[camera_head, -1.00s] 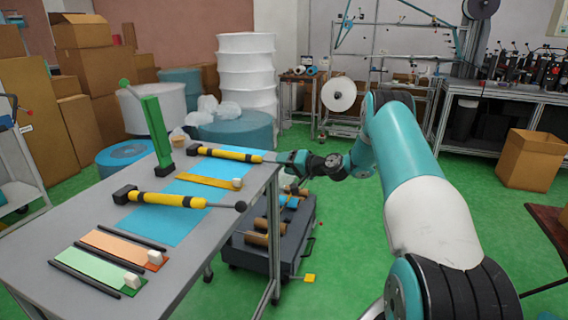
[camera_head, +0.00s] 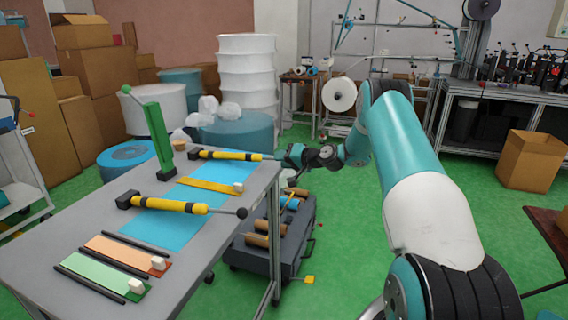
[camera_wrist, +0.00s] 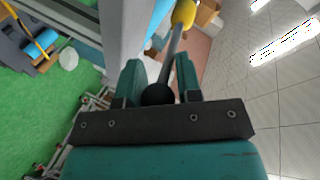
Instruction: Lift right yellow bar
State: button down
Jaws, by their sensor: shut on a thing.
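Two yellow-and-black bars with dark block heads and thin rods are at the table. The far one, on the right side from my arm (camera_head: 232,155), runs from its dark block at the table's back edge to my gripper (camera_head: 287,157). My gripper is shut on the dark ball at its rod end; the ball (camera_wrist: 158,95) shows between the fingers in the wrist view, with the rod and yellow part beyond. The near yellow bar (camera_head: 170,205) lies along the table with its ball end over the front edge, apart from my gripper.
A green upright lever (camera_head: 157,130) stands at the table's back. A blue sheet (camera_head: 160,228), a yellow strip (camera_head: 205,185) and orange and green plates lie on the grey table (camera_head: 60,235). A dark cart (camera_head: 280,255) stands beside and below it.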

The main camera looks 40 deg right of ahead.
jog(key=shift+w+r+g+p, duration=0.1)
jog(key=shift+r+g+p, duration=0.2)
jog(key=shift+r, duration=0.65)
jog(key=c, duration=0.8)
grip_release()
jog(key=shift+r, duration=0.1)
jog(key=shift+c, duration=0.2)
jog(key=b+v, duration=0.2)
jog(key=v, duration=1.5)
jog(key=shift+s, duration=0.25)
jog(key=shift+a+r, duration=0.1)
